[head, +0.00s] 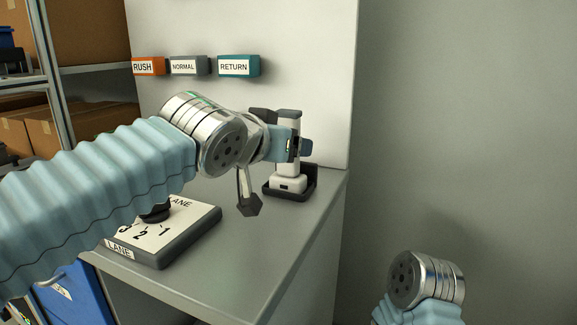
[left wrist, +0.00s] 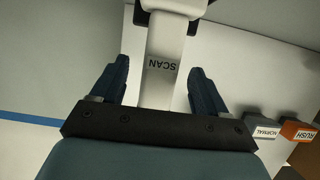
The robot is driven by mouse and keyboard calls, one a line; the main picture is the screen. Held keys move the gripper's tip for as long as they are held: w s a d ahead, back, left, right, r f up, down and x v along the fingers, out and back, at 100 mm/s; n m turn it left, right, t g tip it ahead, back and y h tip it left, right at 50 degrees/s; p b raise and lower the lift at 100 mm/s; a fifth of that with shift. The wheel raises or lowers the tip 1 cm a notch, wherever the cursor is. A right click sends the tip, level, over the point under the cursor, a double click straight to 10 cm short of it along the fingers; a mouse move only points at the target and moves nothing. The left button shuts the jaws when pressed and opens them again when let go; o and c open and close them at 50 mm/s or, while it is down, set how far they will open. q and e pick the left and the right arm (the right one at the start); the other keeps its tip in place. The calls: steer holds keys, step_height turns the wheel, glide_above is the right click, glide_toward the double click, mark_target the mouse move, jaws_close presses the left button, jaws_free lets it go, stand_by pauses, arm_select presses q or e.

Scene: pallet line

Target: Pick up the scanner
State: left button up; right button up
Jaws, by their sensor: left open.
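The scanner (head: 289,128) is white with a grey head and stands upright in a black cradle (head: 308,187) on the grey counter. In the left wrist view its white handle (left wrist: 157,92), with a SCAN label, lies between the two fingers of my left gripper (left wrist: 159,72). The fingers are open, with a visible gap on each side of the handle. In the head view my left gripper (head: 299,147) is at the scanner's upper part, and its near side hides some of it. Only my right wrist shows at the lower right; its gripper is not visible.
A tilted LANE selector panel (head: 150,240) with a black knob lies on the counter below my left arm. RUSH (head: 148,66), NORMAL (head: 189,65) and RETURN (head: 238,66) blocks are on the white panel behind. Shelves with cardboard boxes (head: 80,132) stand at left. The counter's right edge is close to the cradle.

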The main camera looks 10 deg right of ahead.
arm_select(q)
steer(key=p+x, duration=0.1)
steer(key=x, duration=0.3)
steer(key=shift+w+r, duration=0.1)
steer(key=shift+r, duration=0.05)
steer(key=shift+w+d+f+p, duration=0.25)
steer(key=shift+w+p, duration=0.05)
steer(key=shift+w, duration=0.1)
steer(key=c, duration=1.2)
